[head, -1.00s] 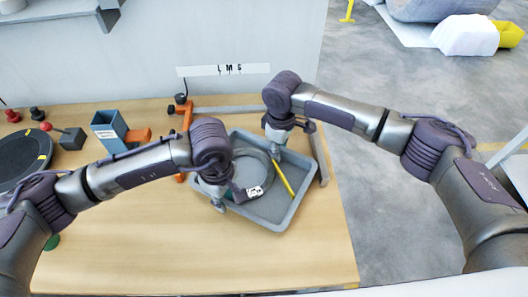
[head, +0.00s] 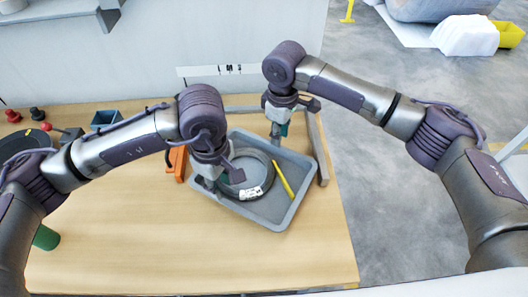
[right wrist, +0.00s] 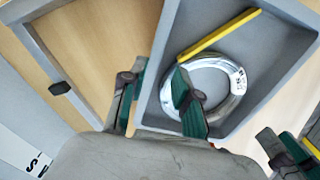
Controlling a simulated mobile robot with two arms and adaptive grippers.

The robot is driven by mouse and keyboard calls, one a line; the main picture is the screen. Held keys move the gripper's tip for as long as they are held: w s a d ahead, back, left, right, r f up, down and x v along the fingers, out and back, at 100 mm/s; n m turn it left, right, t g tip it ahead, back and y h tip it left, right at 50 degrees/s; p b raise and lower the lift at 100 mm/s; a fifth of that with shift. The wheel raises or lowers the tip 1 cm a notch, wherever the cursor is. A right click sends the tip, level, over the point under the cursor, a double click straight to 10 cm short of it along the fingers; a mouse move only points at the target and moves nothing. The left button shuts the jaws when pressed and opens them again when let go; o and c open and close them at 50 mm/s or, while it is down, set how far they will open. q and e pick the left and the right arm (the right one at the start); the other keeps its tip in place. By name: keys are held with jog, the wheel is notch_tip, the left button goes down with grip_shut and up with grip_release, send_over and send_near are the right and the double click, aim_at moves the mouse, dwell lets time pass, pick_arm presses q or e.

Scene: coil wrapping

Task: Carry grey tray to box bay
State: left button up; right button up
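The grey tray (head: 236,206) lies on the wooden table, turned at an angle. My right gripper (head: 279,131) is at the far wall. In the right wrist view my right gripper (right wrist: 158,102) has its green-padded fingers apart, one either side of the tray wall (right wrist: 156,75). The coil (right wrist: 238,98) and stick (right wrist: 215,37) also show there. My left gripper's tips are partly hidden.
An orange piece (head: 177,163) stands close to the tray's left side. A grey metal frame (head: 316,140) runs along its far and right sides. A blue-grey box (head: 105,119) stands further left. The table's front middle is clear.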

notch_tip(320, 180, up, 5)
dwell(0.7)
